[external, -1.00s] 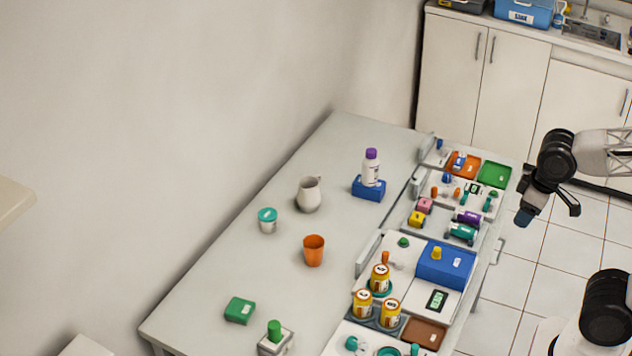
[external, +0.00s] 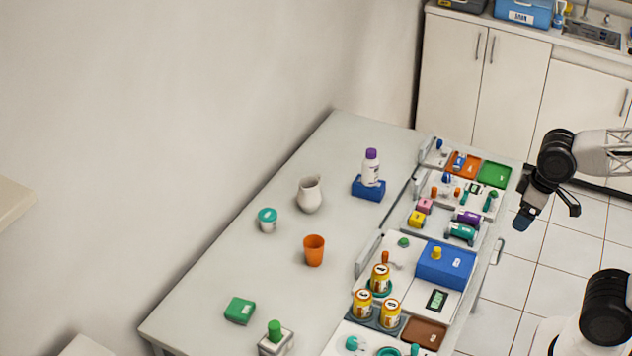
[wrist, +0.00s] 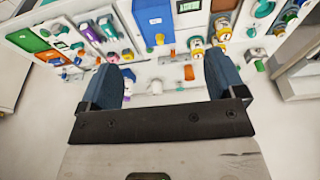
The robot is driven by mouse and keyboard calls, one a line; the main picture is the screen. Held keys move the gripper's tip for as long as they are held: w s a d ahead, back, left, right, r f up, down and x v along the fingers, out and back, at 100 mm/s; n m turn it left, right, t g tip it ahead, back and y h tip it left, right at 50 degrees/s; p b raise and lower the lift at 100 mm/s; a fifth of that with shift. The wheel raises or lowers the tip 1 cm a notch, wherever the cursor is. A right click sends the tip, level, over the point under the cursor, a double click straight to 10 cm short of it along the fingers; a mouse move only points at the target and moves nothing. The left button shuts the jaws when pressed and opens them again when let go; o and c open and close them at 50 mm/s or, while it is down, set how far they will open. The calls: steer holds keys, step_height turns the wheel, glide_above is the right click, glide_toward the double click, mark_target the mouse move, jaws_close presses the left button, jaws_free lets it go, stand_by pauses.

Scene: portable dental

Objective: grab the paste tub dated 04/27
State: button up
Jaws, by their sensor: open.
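Three tubs with yellow bands and white labels stand grouped at the near end of the workstation: a rear tub (external: 380,279), a left tub (external: 362,304) and a right tub (external: 390,314). Their printed dates are too small to read, so I cannot tell which is dated 04/27. In the wrist view, yellow tubs show at the upper right, including one tub (wrist: 197,47) and another tub (wrist: 222,28). My gripper (external: 548,212) is open and empty, beyond the table's right edge and well away from the tubs. Its blue fingers (wrist: 164,82) are spread apart in the wrist view.
A blue box (external: 445,264) stands right behind the tubs, with a brown tray (external: 424,334) in front. Colored trays and small items fill the far workstation.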

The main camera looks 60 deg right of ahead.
stand_by(0.3)
steer(key=w+d+f+n+h, duration=0.2)
steer(key=w+n+h, duration=0.3)
steer(key=w, duration=1.3)
steer(key=w+d+f+n+h, duration=0.15)
steer(key=w+n, duration=0.55)
steer(key=w, duration=1.1)
steer(key=n+t+h, duration=0.5)
steer(key=n, duration=0.8)
glide_toward(268, 214)
steer(key=x, duration=0.2)
steer(key=shift+w+d+y, duration=0.15)
steer(key=shift+d+y, duration=0.1)
steer(key=shift+d, duration=0.1)
steer(key=shift+d, duration=0.1)
steer(key=shift+x, duration=1.2)
